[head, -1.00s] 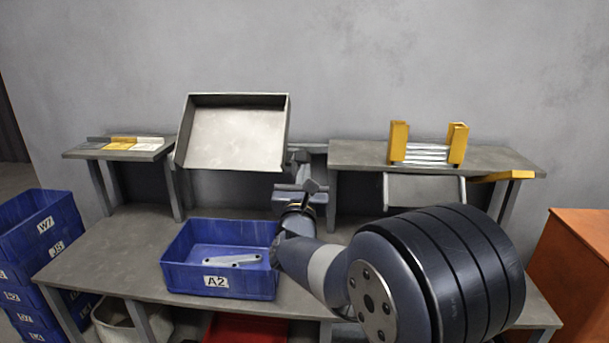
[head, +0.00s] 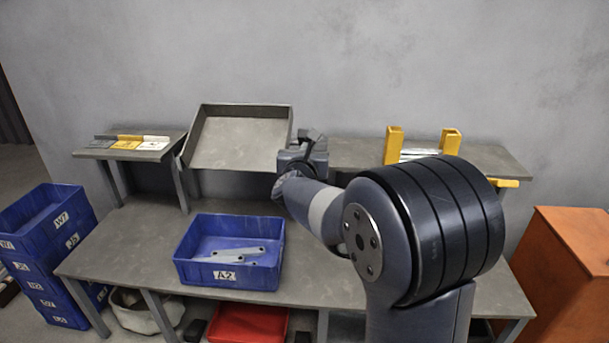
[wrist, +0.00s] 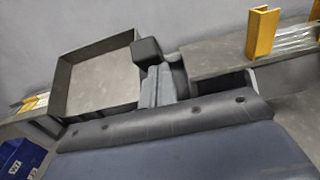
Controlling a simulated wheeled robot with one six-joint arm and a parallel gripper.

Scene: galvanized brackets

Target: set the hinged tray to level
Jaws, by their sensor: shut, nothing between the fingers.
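The hinged tray (head: 238,143) is a grey, shallow, open-topped box behind the bench, between two shelves. It is tilted, its far edge higher than its near edge, so its floor faces me. In the wrist view the tray (wrist: 100,82) fills the left part, with raised walls along its sides. My gripper (head: 313,138) is shut and empty at the tray's right side, near its right wall. In the wrist view my gripper (wrist: 148,62) overlaps the tray's right edge; I cannot tell whether they touch.
A blue bin marked A2 (head: 228,278) with a few pale brackets stands on the bench (head: 135,235). A yellow holder (head: 392,145) sits on the right shelf (head: 490,162). Colored labels (head: 128,143) lie on the left shelf. An orange cabinet (head: 570,265) stands at right.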

